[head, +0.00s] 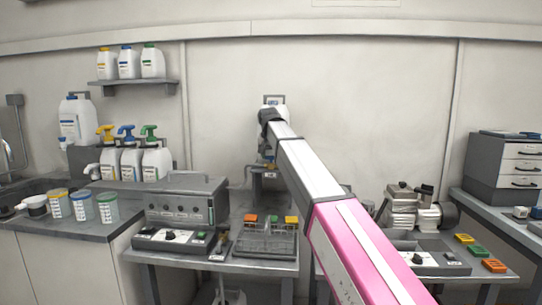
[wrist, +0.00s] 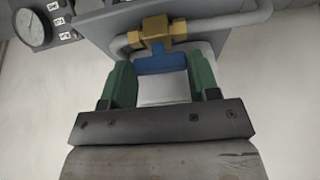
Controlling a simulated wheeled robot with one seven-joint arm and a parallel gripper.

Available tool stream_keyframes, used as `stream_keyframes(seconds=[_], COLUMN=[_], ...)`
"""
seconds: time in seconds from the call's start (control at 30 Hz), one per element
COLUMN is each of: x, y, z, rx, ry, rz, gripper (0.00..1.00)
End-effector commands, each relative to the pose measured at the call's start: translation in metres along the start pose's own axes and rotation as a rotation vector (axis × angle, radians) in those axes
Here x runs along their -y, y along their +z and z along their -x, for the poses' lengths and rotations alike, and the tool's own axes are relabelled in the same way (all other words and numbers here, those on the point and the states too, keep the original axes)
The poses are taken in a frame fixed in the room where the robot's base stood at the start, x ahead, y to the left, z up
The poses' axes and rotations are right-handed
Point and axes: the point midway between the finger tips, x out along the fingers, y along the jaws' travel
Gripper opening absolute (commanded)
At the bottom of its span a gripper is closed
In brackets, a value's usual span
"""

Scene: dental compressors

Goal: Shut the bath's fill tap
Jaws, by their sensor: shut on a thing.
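In the wrist view a blue tap handle (wrist: 160,63) sits on a brass valve body (wrist: 157,32), which joins a curved grey pipe (wrist: 225,22). The handle lies crosswise between the green fingers of my gripper (wrist: 161,72), which is shut on it. In the head view my arm hides most of the tap area, and the fingers cannot be made out. Which unit is the bath I cannot tell for sure; a grey box with a control panel (head: 180,207) stands on the bench left of my arm.
A round gauge (wrist: 33,28) is left of the tap. Pump bottles (head: 130,163) and lidded cups (head: 82,207) stand at left. A compressor (head: 408,210) is at right.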

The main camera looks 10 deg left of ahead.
Motion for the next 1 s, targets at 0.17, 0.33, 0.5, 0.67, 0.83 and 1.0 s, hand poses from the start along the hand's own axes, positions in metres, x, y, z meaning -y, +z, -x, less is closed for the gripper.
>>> stream_keyframes(seconds=[0.17, 0.33, 0.5, 0.67, 0.83, 1.0], x=[0.0014, 0.0022, 0.0032, 0.0038, 0.0040, 0.0039], y=[-0.0005, -0.0010, -0.0011, -0.0010, -0.0011, -0.0008], z=[0.0001, 0.0000, -0.0001, -0.0002, -0.0003, -0.0003], rx=[0.000, 0.000, 0.000, 0.001, 0.000, 0.001], ry=[0.033, 0.078, 0.122, 0.156, 0.179, 0.189], rz=[-0.079, -0.188, -0.295, -0.376, -0.431, -0.456], gripper=[0.32, 0.32, 0.32, 0.32, 0.32, 0.32])
